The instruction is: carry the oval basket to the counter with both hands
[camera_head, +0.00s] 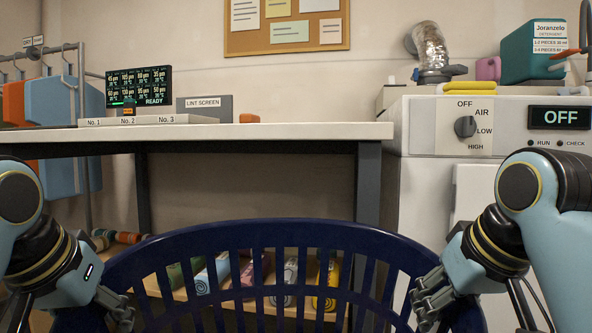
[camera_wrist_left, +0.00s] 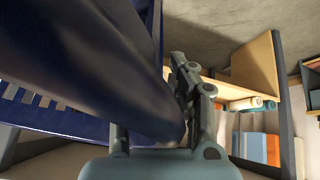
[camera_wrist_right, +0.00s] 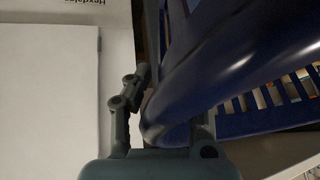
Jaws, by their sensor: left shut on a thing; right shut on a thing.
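The dark blue oval basket (camera_head: 270,233) has slatted sides and is in front of me at the bottom of the head view, its rim below the counter top. My left gripper (camera_head: 118,309) is shut on the basket's left rim, and the rim also fills the left wrist view (camera_wrist_left: 110,70). My right gripper (camera_head: 428,305) is shut on the right rim, which shows in the right wrist view (camera_wrist_right: 220,70). The basket's lower part is out of the head view. The white-topped counter (camera_head: 230,131) stands beyond the basket, on dark legs.
The counter's near part looks clear; a display (camera_head: 139,87), numbered strip (camera_head: 130,121), lint screen sign (camera_head: 204,107) and orange object (camera_head: 249,118) stand towards its back. A low shelf with rolled towels (camera_head: 212,274) is underneath. A white machine (camera_head: 480,130) adjoins on the right.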

